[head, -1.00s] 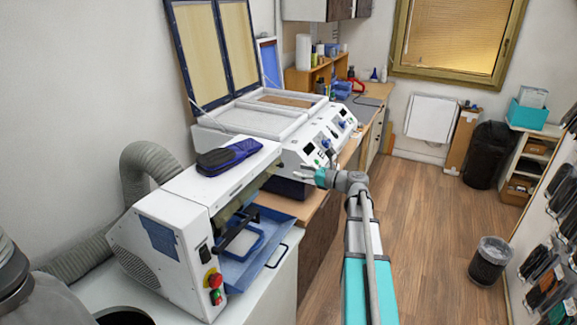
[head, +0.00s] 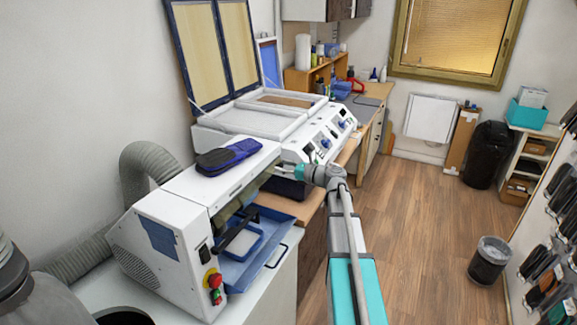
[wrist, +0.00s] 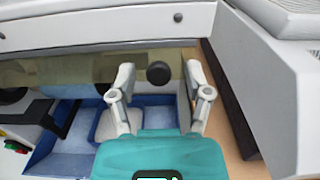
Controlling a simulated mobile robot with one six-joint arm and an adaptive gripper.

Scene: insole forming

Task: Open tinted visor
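The tinted visor (wrist: 60,72) is a see-through yellowish-brown strip under the white machine's front edge. It hangs down over the blue tray opening and looks closed. A round black knob (wrist: 158,74) sits near its right end. My gripper (wrist: 160,82) is open, with one finger on each side of the knob in the wrist view. Whether the fingers touch the knob, I cannot tell. In the head view my gripper (head: 275,169) is at the machine's far front corner, and its fingertips are hard to make out.
The white machine (head: 165,225) has a dark blue pouch (head: 228,156) on top. Its blue tray (head: 275,226) sticks out below the visor. A second white machine (head: 318,135) stands close behind my gripper.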

